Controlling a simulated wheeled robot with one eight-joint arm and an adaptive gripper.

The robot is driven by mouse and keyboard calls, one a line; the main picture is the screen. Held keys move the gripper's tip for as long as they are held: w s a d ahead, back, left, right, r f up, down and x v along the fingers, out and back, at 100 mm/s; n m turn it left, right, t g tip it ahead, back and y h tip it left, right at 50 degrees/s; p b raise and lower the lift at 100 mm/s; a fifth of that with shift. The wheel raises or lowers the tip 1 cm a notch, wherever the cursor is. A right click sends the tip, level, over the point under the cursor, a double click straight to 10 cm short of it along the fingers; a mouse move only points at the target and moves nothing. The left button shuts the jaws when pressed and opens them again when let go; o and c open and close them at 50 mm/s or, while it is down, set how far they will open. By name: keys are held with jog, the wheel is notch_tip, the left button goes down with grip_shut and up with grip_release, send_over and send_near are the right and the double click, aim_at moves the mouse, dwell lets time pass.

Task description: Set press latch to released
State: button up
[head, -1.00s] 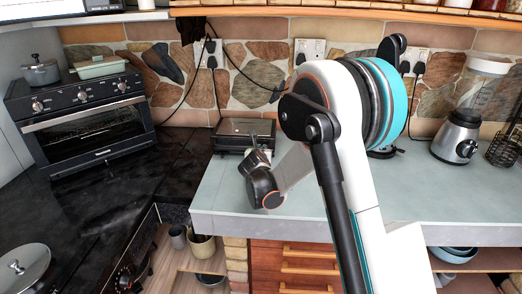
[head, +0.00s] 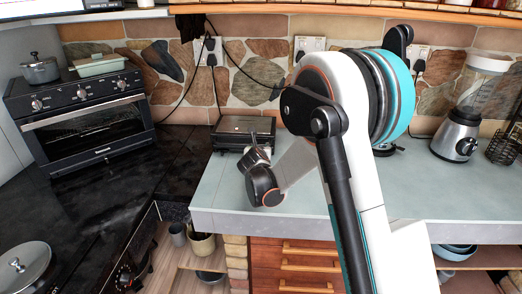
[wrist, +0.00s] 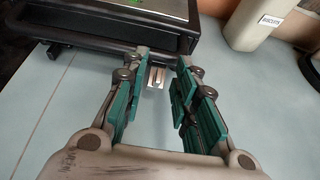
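The press (head: 236,127) is a low dark appliance at the back left of the pale counter, partly hidden by my wrist in the head view. In the wrist view, the press (wrist: 100,16) has a black body and a dark front bar. A small silvery latch-like piece (wrist: 155,76) shows below the bar; its exact setting is hard to tell. My gripper (wrist: 161,62) is open, its two teal-padded fingers apart on either side of that piece. The tips reach the front bar; I cannot tell whether they touch it. Nothing is held between the fingers.
A pale biscuit canister (wrist: 258,22) stands right of the press. A black oven (head: 85,115) is on the dark counter at left. A blender (head: 460,125) and a wire basket (head: 504,147) stand at right. The pale counter (wrist: 35,95) before the press is clear.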

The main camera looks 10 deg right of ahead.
jog(key=v, duration=1)
jog(key=shift+s+a+r, duration=0.15)
jog(key=shift+s, duration=0.2)
jog(key=s+d+r+m+g+y, duration=0.1)
jog(key=s+d+r+m+g, duration=0.2)
jog(key=s+m, duration=0.55)
jog(key=s+d+r+m, duration=0.2)
jog(key=s+r+m, duration=0.2)
jog(key=s+m, duration=0.45)
jog(key=s+a+f+m+g+y, duration=0.1)
jog(key=s+f+m+g+y, duration=0.1)
jog(key=s+m, duration=1.3)
jog(key=s+y, duration=0.1)
jog(key=s, duration=0.4)
jog(key=shift+a+g, duration=0.3)
